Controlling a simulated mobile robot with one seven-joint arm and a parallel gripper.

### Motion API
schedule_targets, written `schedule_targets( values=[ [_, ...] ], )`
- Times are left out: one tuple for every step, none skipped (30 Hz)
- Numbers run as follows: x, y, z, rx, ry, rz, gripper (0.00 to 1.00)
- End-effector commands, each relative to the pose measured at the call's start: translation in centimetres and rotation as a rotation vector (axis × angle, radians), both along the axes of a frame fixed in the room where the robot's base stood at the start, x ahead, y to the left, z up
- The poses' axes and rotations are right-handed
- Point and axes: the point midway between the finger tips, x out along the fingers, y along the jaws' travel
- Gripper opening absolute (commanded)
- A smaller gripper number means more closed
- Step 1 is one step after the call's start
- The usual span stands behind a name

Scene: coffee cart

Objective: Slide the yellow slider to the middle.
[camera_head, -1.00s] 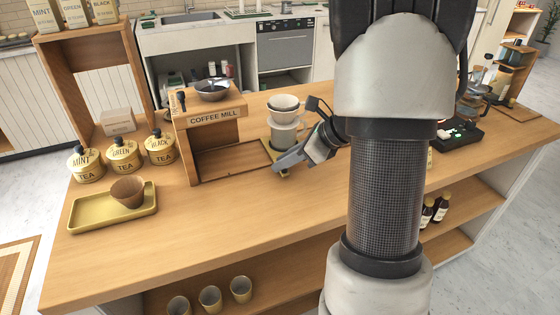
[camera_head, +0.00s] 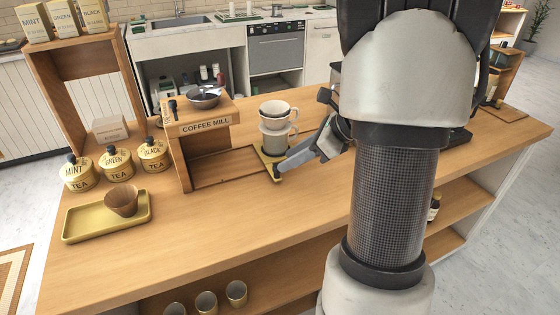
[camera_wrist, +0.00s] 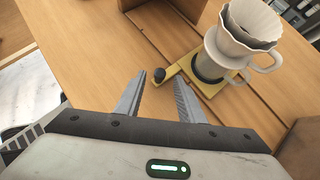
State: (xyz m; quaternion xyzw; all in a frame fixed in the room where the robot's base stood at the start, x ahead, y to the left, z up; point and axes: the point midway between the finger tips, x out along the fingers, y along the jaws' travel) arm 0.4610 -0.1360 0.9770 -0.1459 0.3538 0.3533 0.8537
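The yellow slider (camera_wrist: 211,89) is a flat yellow base with a narrow arm ending in a black knob (camera_wrist: 159,74). A white dripper (camera_wrist: 243,31) on a mug-like server stands on its base. In the head view the slider (camera_head: 268,164) lies on the counter just right of the coffee mill. My gripper (camera_wrist: 160,88) is open, its fingers on either side of the knob's line, with the knob at or just beyond the fingertips. I cannot tell whether they touch it. In the head view my gripper reaches the slider from the right.
The coffee mill (camera_head: 205,126) stands left of the slider. Tea tins (camera_head: 117,166) and a yellow tray (camera_head: 72,228) with a brown cup (camera_head: 123,201) are farther left. A groove line runs along the wooden counter (camera_head: 215,235), whose front area is clear. My arm hides much of the right side.

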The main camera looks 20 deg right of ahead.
Motion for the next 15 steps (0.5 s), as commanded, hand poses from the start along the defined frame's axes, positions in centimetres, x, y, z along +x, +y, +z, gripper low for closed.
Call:
schedule_targets(
  values=[
    [-0.6, -0.8, 1.3, -0.003, -0.003, -0.003, 0.35],
    [-1.0, -1.2, 1.9, -0.002, -0.004, -0.003, 0.35],
    [-1.5, -1.7, 2.6, -0.003, -0.003, -0.003, 0.35],
    [-1.9, -2.0, 3.1, -0.002, -0.004, -0.003, 0.35],
    [-2.2, -2.4, 3.6, -0.003, -0.004, -0.002, 0.35],
    [-2.7, -2.9, 4.2, -0.003, -0.003, -0.003, 0.35],
    [-3.1, -3.2, 4.7, -0.002, -0.002, -0.003, 0.35],
    [-3.4, -3.5, 5.1, -0.002, -0.002, -0.003, 0.35],
    [-3.8, -3.9, 5.7, -0.002, -0.001, -0.002, 0.35],
    [-4.1, -4.2, 6.1, -0.002, -0.002, -0.003, 0.35],
    [-4.3, -4.5, 6.4, -0.002, -0.002, -0.003, 0.35],
    [-4.6, -4.7, 6.8, -0.002, -0.001, -0.001, 0.35],
    [-4.8, -4.9, 7.0, -0.003, -0.001, 0.000, 0.35],
    [-5.0, -5.1, 7.3, -0.002, -0.001, -0.001, 0.35],
    [-5.2, -5.3, 7.5, -0.001, -0.001, 0.000, 0.35]
  ],
)
